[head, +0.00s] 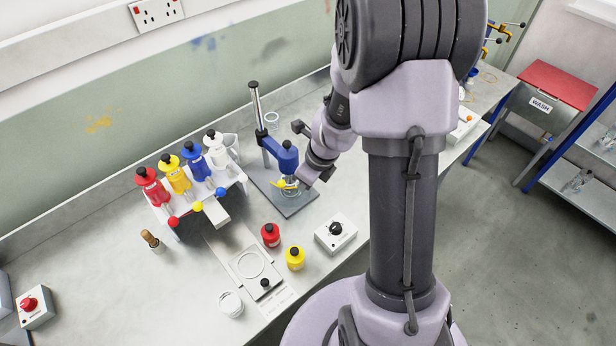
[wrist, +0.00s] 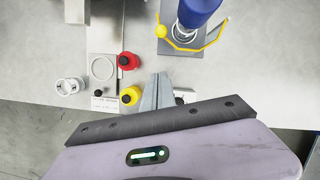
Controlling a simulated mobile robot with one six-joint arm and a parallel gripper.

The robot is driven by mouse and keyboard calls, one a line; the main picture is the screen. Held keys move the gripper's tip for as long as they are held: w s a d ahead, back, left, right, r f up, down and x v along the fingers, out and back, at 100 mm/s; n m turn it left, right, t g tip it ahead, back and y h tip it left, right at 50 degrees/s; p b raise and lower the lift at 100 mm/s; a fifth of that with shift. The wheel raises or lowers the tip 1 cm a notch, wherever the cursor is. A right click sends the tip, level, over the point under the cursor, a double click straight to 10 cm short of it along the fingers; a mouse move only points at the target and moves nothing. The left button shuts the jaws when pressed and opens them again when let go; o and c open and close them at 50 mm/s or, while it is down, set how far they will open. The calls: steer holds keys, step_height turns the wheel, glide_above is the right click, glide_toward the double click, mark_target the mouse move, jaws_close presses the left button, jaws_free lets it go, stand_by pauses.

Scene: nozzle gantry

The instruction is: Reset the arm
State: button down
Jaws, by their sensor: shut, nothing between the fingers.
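My gripper (wrist: 157,90) shows in the wrist view with its two grey fingers together and nothing between them. It is above the bench's front area, beside the yellow-bodied bottle. In the head view my arm bends down in front of the blue stand (head: 284,156), and the fingertips cannot be made out clearly. In the wrist view the stand's blue head (wrist: 197,10) is at the top right, apart from the fingers. A yellow wire guard with a yellow ball (wrist: 161,31) sits around its lower end.
A red bottle (head: 270,235), a yellow bottle (head: 295,258) and a black-knob box (head: 336,234) stand on the bench near my arm. A rack of coloured bottles (head: 240,178) is behind them, left of the stand.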

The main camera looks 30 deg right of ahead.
steer(key=s+a+r+n+t+b, duration=0.1)
steer(key=s+a+r+n+b, duration=0.2)
steer(key=a+r+n+b, duration=0.6)
steer(key=s+a+f+n+b, duration=0.2)
steer(key=s+n+b, duration=0.3)
steer(key=n, duration=0.3)
steer(key=s+a+f+n+t+b, duration=0.1)
steer(key=s+a+f+n+b, duration=0.1)
steer(key=s+n+b, duration=0.4)
steer(key=s+n, duration=0.2)
steer(key=shift+s+n+t, duration=0.15)
steer(key=shift+n+t, duration=0.15)
